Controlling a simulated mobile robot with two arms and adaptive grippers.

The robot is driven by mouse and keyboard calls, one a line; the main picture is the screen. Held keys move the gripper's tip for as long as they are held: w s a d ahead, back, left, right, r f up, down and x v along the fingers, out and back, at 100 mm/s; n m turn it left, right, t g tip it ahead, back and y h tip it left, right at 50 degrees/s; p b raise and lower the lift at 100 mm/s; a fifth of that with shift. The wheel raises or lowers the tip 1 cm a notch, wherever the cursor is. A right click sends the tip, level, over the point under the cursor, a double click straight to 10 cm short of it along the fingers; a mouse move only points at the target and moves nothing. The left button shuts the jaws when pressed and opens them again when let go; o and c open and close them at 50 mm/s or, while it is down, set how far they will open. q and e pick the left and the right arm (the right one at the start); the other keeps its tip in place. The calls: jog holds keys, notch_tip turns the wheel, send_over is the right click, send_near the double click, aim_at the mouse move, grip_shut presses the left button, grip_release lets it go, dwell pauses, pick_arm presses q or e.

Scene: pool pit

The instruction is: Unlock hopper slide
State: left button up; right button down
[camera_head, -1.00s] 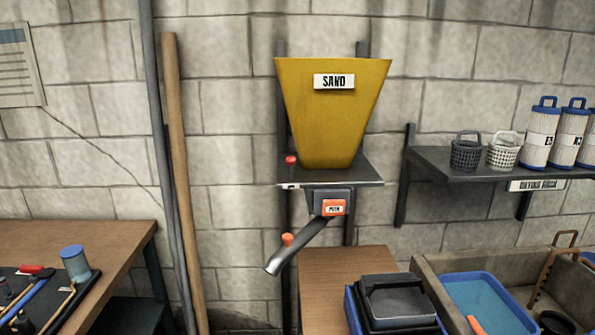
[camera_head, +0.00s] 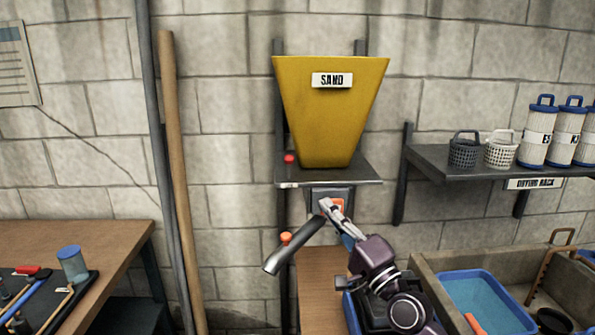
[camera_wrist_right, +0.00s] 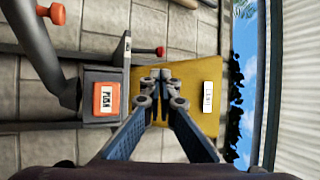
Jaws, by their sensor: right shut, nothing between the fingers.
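The yellow sand hopper (camera_head: 325,120) stands on a grey wall shelf (camera_head: 360,172). Under it is a grey outlet box (camera_head: 318,193) with an orange labelled plate (camera_head: 338,204), partly covered by my right gripper. The plate (camera_wrist_right: 107,99) shows fully in the wrist view. A red knob (camera_head: 289,159) sits at the shelf's left. A dark chute (camera_head: 292,247) with an orange knob (camera_head: 286,238) slopes down left. My right gripper (camera_head: 325,203) is shut and empty in front of the outlet box. Its fingertips (camera_wrist_right: 160,75) touch each other; contact with the box cannot be told.
A drying rack (camera_head: 440,163) with baskets and filter cartridges is at the right. Below it is a sink (camera_head: 430,272) with a blue tub (camera_head: 515,317). A wooden bench (camera_head: 115,245) with a tool tray is at the left. A pole (camera_head: 180,190) leans on the wall.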

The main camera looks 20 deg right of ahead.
aim_at(292, 162)
jog(key=shift+p+x, duration=0.85)
jog(key=shift+x, duration=6.15)
jog(key=shift+r, duration=0.1)
